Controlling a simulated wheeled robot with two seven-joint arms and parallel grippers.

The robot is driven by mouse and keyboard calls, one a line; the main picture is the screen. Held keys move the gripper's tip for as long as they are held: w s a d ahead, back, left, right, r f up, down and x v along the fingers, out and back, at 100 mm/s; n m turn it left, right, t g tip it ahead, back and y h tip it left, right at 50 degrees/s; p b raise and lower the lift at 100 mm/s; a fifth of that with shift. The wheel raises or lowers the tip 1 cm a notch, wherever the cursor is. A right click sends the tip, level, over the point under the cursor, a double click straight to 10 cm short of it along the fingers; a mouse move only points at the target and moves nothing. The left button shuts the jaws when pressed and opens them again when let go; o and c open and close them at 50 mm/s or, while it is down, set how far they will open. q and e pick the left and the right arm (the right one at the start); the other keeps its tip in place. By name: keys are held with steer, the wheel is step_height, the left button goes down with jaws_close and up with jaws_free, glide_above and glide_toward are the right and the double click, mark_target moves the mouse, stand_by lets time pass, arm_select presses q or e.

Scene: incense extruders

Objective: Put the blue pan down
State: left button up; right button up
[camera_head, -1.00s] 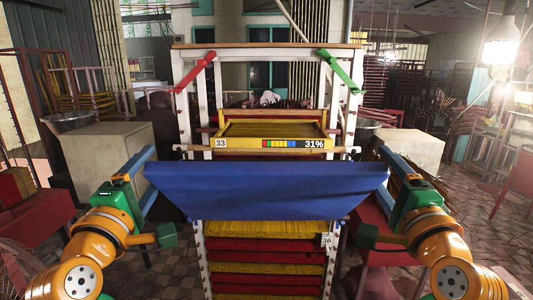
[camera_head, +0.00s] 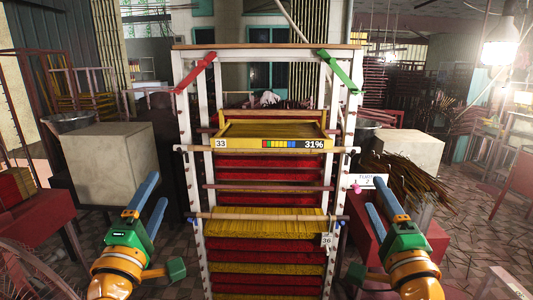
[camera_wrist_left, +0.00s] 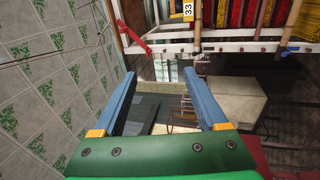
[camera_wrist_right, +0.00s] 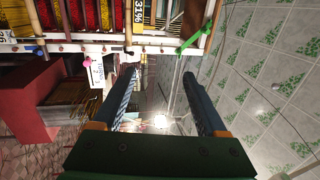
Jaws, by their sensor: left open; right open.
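The blue pan is not visible in any current view. My left gripper (camera_head: 155,191) is open and empty, left of the white rack (camera_head: 184,110). My right gripper (camera_head: 373,195) is open and empty, right of the rack. The left wrist view shows bare space between the left fingers (camera_wrist_left: 160,74), and the right wrist view shows the same between the right fingers (camera_wrist_right: 159,74).
The rack holds red and yellow layers and a yellow-framed tray (camera_head: 240,143) marked 33 and 31%. Wooden rods (camera_head: 260,217) cross its front. Pale blocks stand left (camera_head: 105,165) and right (camera_head: 412,148). A red table (camera_head: 425,240) is at right.

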arm_select(q)
steer(key=w+f, duration=0.4)
steer(key=f, duration=0.3)
steer(key=w+f+g, duration=0.1)
steer(key=w+f, duration=0.2)
steer(key=f, duration=0.4)
steer(key=shift+w+d+f, duration=0.3)
steer(key=shift+w+d, duration=0.05)
arm_select(e)
steer(key=w+f, duration=0.3)
steer(key=f, duration=0.3)
steer(key=w+f+g, duration=0.1)
steer(key=w+f, duration=0.3)
steer(key=f, duration=0.3)
steer(key=shift+w+a+f, duration=0.25)
steer(key=shift+w+a, duration=0.05)
steer(key=shift+a, duration=0.05)
arm_select(q)
steer(key=shift+r, duration=0.1)
arm_select(e)
steer(key=shift+r, duration=0.1)
